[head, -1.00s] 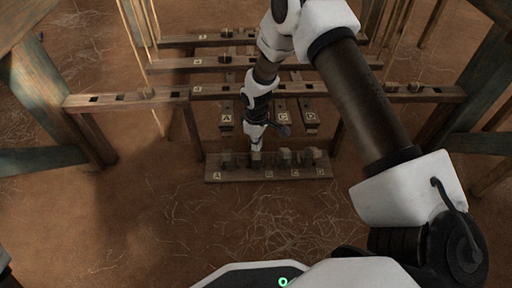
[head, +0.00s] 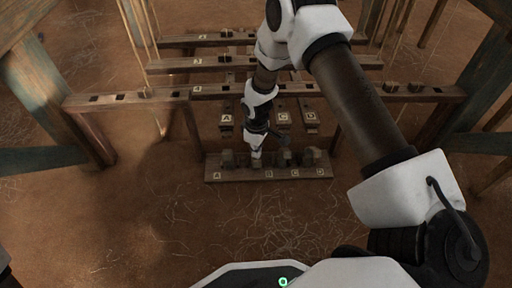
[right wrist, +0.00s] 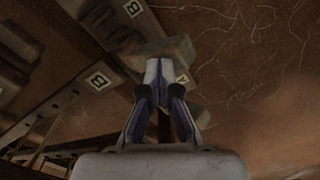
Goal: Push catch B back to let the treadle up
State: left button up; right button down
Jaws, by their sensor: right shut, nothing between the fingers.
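In the head view the right gripper (head: 256,162) covers most of catch B. Treadle B shows its B label (right wrist: 97,80) in the right wrist view; in the head view my arm hides much of it. My left gripper is not in view.
Catch A (head: 228,159) stands left of my gripper; catches C (head: 285,158) and D (head: 308,157) stand close on its right. Treadles A (head: 226,120), C (head: 284,118) and D (head: 311,116) lie behind. A slotted crossbar (head: 155,96) spans above. The straw-strewn floor in front is clear.

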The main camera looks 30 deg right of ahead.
jog(key=shift+s+a+f, duration=0.25)
jog(key=shift+s+f, duration=0.2)
jog(key=shift+f, duration=0.3)
jog(key=r+p, duration=0.2)
jog(key=shift+s+a+r+p, duration=0.1)
jog(key=shift+s+a+p, duration=0.1)
jog(key=shift+p, duration=0.15)
jog(key=r+p, duration=0.1)
jog(key=p, duration=0.1)
jog(key=s+r+p, duration=0.1)
jog(key=r+p, duration=0.2)
jog(key=shift+s+a+p, duration=0.15)
jog(key=shift+a+p, duration=0.15)
jog(key=shift+f, duration=0.1)
